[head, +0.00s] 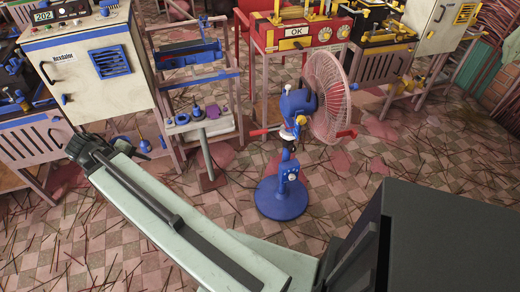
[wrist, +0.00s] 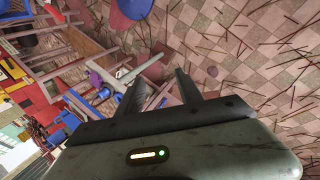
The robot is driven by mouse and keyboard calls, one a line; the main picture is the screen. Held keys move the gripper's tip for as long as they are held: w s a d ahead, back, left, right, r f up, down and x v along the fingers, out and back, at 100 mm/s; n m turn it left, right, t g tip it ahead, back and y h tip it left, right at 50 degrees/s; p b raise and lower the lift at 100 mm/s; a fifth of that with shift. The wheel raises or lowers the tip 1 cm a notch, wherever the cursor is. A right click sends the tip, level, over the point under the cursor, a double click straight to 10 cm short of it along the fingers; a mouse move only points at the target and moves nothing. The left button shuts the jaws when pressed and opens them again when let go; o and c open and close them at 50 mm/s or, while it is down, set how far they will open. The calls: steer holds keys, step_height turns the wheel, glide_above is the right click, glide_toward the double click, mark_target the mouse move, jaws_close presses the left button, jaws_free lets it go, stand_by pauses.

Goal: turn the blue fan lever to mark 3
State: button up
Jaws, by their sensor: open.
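The blue pedestal fan (head: 298,104) stands upright on the floor in the middle of the head view, its pink wire cage turned to the right. Its post carries a small blue box with a pale round part (head: 291,177); red bars stick out at mid-height. I cannot make out which part is the lever, or any mark numbers. In the wrist view a round blue piece (wrist: 136,8), seemingly the fan's base, shows at the top edge. My gripper (wrist: 158,88) is open and empty. In the head view my arm's end is at left, well apart from the fan.
A white cabinet (head: 93,70) and a rack with a small shelf of blue parts (head: 197,120) stand at left and behind. A red machine marked OK (head: 297,35) is behind the fan. Tiled floor strewn with thin sticks lies clear around the fan's base.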

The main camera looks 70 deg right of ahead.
steer(key=s+d+f+m+g+h+b, duration=0.1)
steer(key=s+d+f+b, duration=0.25)
steer(key=d, duration=0.35)
steer(key=s+d+f+g+h+b, duration=0.1)
steer(key=s+d+f+h+b, duration=0.15)
steer(key=d+b, duration=0.3)
steer(key=s+d+f+m+g+h+b, duration=0.1)
steer(key=s+d+f+b, duration=0.3)
steer(key=d, duration=0.3)
steer(key=g+h+b, duration=0.4)
steer(key=g+b, duration=0.2)
steer(key=b, duration=0.8)
glide_toward(257, 134)
steer(key=x, duration=0.4)
steer(key=shift+w+d+m+y+p, duration=0.1)
steer(key=shift+d+m+y+p, duration=0.2)
steer(key=shift+m+p, duration=0.1)
steer(key=x, duration=0.7)
steer(key=shift+d+b, duration=0.25)
steer(key=shift+b, duration=0.05)
jaws_close()
